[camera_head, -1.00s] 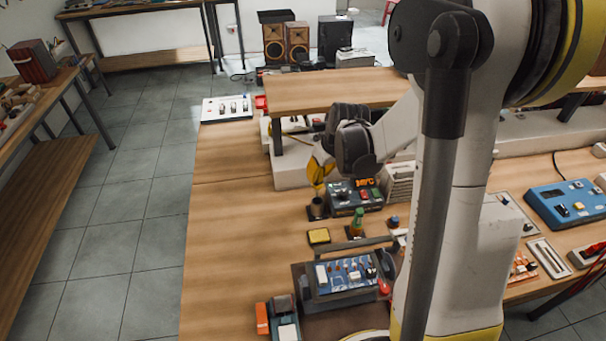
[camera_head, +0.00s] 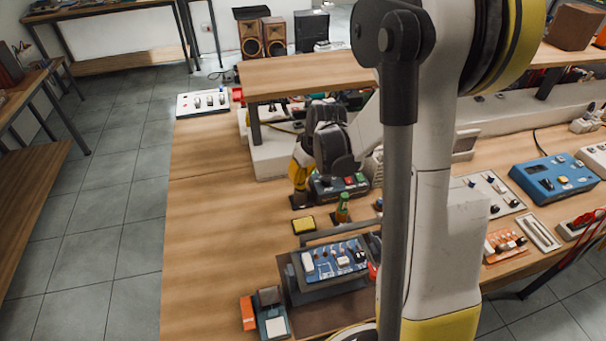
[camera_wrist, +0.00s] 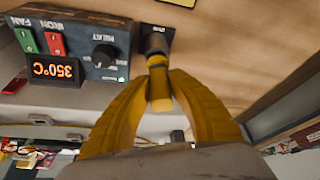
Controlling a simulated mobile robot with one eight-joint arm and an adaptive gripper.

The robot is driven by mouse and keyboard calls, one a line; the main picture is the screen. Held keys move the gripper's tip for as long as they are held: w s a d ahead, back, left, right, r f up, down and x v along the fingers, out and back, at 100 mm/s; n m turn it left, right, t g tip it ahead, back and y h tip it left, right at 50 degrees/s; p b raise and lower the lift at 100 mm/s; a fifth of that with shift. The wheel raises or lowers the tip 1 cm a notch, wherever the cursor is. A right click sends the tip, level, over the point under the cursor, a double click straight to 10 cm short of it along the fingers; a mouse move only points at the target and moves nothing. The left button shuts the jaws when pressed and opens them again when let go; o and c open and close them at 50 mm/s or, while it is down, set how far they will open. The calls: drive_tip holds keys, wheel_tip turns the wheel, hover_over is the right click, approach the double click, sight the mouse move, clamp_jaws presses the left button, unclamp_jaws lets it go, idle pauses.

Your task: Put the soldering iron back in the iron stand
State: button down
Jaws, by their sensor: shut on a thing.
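My gripper (camera_wrist: 158,105) has yellow fingers, closed around the soldering iron (camera_wrist: 159,82), of which a short yellow and dark piece shows between the fingertips. The iron stand (camera_wrist: 154,42) is a small dark holder on a square base, right beyond the fingertips. The iron is in line with the stand's mouth and seems to meet it; how deep it sits I cannot tell. In the head view my gripper (camera_head: 301,178) points down just over the stand (camera_head: 299,201), and the iron is hidden by the fingers.
The soldering station (camera_wrist: 75,45), reading 350°C, stands close beside the iron stand. A yellow sponge (camera_head: 304,225) and a green bottle (camera_head: 343,208) are near it. A raised shelf (camera_head: 310,76) is behind. The bench's left part is clear.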

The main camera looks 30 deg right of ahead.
drive_tip(key=shift+f, duration=0.4)
drive_tip(key=c, duration=0.6)
unclamp_jaws()
drive_tip(key=shift+c, duration=0.2)
drive_tip(key=shift+r, duration=0.1)
drive_tip(key=shift+r+p, duration=2.35)
drive_tip(key=shift+r, duration=1.1)
drive_tip(key=shift+f, duration=0.1)
